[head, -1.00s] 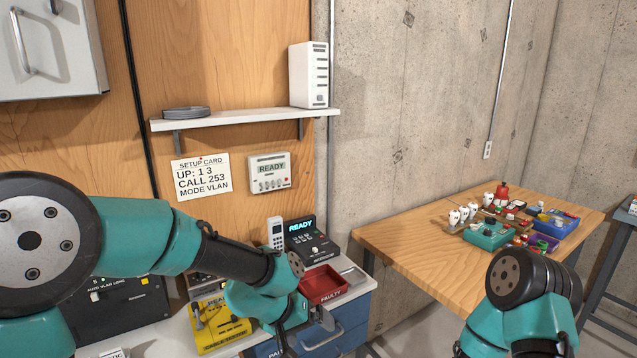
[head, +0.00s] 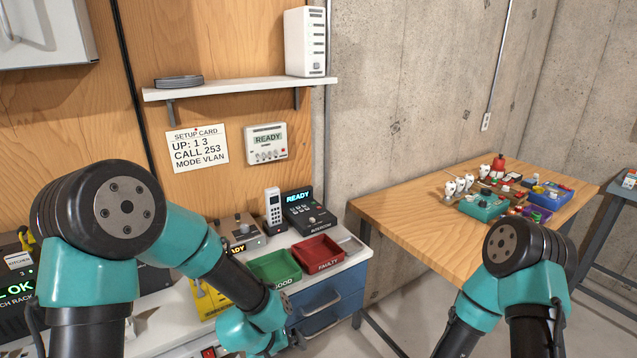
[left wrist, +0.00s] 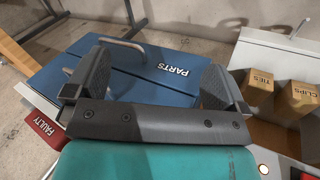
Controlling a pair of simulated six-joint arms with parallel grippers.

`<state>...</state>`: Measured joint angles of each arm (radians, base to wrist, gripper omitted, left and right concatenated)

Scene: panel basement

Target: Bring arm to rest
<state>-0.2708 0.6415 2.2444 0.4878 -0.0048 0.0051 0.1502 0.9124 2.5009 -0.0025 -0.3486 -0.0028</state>
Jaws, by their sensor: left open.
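My left arm comes in from the left in the head view and bends down over the workbench front. Its gripper (left wrist: 158,78) shows in the left wrist view with its two dark fingers wide apart and nothing between them. Below and beyond the fingers is the blue drawer unit marked PARTS (left wrist: 145,70). I cannot tell how far the fingers are from it. In the head view the left fingers are hardly visible at the lower edge. My right arm's links show at the lower right; its gripper is out of the picture.
The green GOOD tray (head: 274,268) and red FAULTY tray (head: 318,254) stand on the bench near my left arm. A handset (head: 273,210) stands behind them. A wooden table (head: 400,228) with small parts is at right. TIES (left wrist: 258,88) and CLIPS (left wrist: 298,98) boxes show in the wrist view.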

